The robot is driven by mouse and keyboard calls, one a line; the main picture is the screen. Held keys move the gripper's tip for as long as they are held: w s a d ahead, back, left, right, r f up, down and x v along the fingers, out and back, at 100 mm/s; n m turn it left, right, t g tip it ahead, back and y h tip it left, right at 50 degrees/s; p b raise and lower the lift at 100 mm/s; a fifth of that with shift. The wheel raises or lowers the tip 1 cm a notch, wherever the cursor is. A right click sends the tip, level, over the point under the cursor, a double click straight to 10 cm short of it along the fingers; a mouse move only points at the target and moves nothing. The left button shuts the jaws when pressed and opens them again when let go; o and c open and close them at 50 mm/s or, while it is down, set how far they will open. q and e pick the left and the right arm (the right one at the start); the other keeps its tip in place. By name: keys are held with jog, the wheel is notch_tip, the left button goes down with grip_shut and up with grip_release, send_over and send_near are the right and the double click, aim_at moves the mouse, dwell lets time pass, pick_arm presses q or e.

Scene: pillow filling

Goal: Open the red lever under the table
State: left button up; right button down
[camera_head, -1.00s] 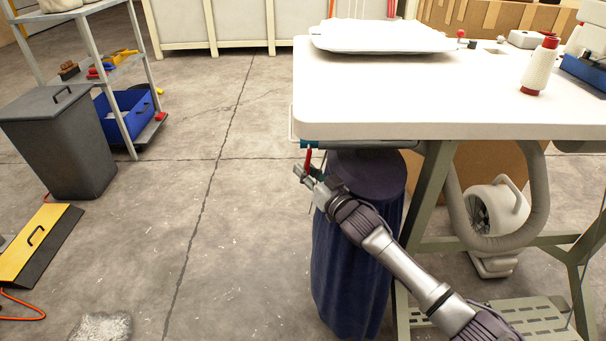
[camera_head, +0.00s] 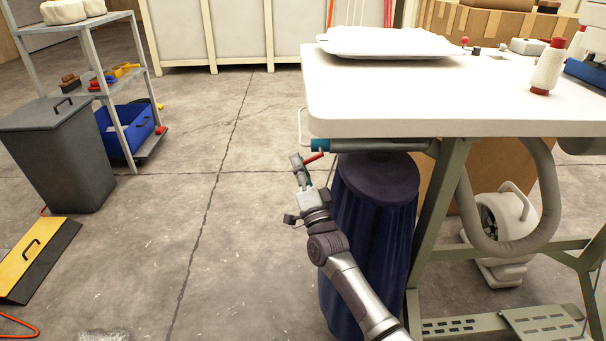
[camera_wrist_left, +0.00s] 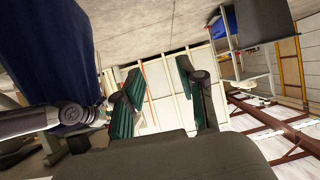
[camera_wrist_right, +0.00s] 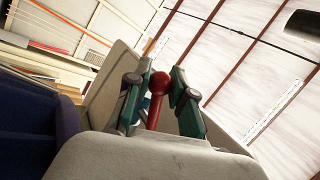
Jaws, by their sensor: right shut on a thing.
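The red lever (camera_head: 313,158) hangs from the teal fitting (camera_head: 320,146) under the near left corner of the white table (camera_head: 430,95). It points left and slightly down. In the right wrist view, the lever's red ball knob and stem (camera_wrist_right: 157,95) stand between the two teal fingers. My right gripper (camera_head: 300,163) is shut on the lever at its free end; the gripper also shows in the right wrist view (camera_wrist_right: 160,88). My left gripper (camera_wrist_left: 160,85) is open with nothing between its fingers, and is outside the head view.
A grey table leg (camera_head: 435,220) and a white blower (camera_head: 505,220) stand to the right. The floor left of the table is clear up to the grey bin (camera_head: 60,150).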

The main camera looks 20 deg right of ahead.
jog(key=m+h, duration=0.1)
jog(key=m, duration=0.1)
jog(key=r+m+h, duration=0.1)
jog(key=m+h, duration=0.1)
jog(key=r+m+h+b, duration=0.1)
jog(key=m+h, duration=0.1)
jog(key=m, duration=0.1)
jog(key=shift+w+a, duration=0.1)
jog(key=shift+a, duration=0.25)
pick_arm(q)
notch_tip(320, 180, up, 8)
jog(key=w+d+t+h, duration=0.1)
jog(key=w+d+t, duration=0.1)
jog(key=t, duration=0.3)
jog(key=shift+w+b, duration=0.3)
jog(key=shift+w, duration=0.15)
pick_arm(e)
jog(key=shift+r+m+h, duration=0.25)
jog(key=shift+m+h, duration=0.5)
jog(key=shift+m, duration=0.2)
jog(key=shift+r+m+h, duration=0.25)
jog(key=shift+m+h, duration=0.5)
jog(key=shift+m, duration=0.2)
jog(key=c, duration=1)
grip_release()
pick_arm(q)
jog(key=shift+h, duration=0.4)
jog(key=shift+f, duration=0.1)
